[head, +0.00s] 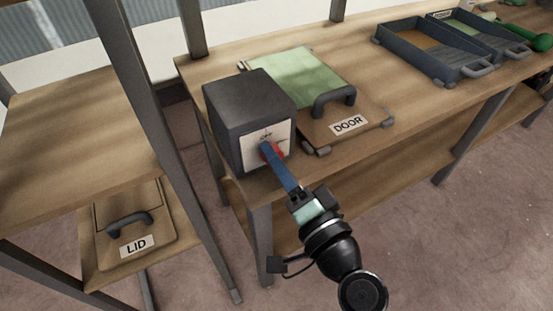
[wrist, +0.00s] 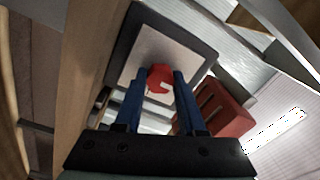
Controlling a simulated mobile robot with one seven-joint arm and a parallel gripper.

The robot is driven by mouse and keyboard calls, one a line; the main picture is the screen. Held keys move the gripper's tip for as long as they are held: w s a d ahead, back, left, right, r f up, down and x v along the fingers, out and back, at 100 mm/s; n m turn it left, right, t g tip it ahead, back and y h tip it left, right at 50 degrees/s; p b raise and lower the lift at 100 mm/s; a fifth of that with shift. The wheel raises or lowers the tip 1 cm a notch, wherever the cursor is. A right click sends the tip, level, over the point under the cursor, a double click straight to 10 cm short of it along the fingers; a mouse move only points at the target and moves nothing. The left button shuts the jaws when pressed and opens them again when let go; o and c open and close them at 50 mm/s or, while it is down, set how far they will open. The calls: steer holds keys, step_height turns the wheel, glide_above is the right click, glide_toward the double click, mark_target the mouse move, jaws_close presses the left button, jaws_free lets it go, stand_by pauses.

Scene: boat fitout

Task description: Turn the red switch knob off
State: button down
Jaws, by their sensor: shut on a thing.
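The red switch knob (wrist: 160,78) sits on the white face plate (head: 252,148) of a dark grey box (head: 240,108) at the left end of the bench. In the head view the knob (head: 275,152) is partly covered by my blue fingers. My gripper (wrist: 158,82) is shut on the knob, one finger on each side of it. A small mark shows on the plate above the knob in the head view, too small to read. The knob's pointing direction is hard to tell.
A panel labelled DOOR (head: 348,124) with a dark handle lies right of the box. Grey trays (head: 430,62) stand farther right. A panel labelled LID (head: 136,244) lies on a lower shelf at left. A dark post (head: 150,100) rises left of the box. A red block (wrist: 215,108) shows in the wrist view.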

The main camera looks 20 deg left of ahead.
steer(key=c, duration=0.5)
jaws_free()
steer(key=v, duration=1.3)
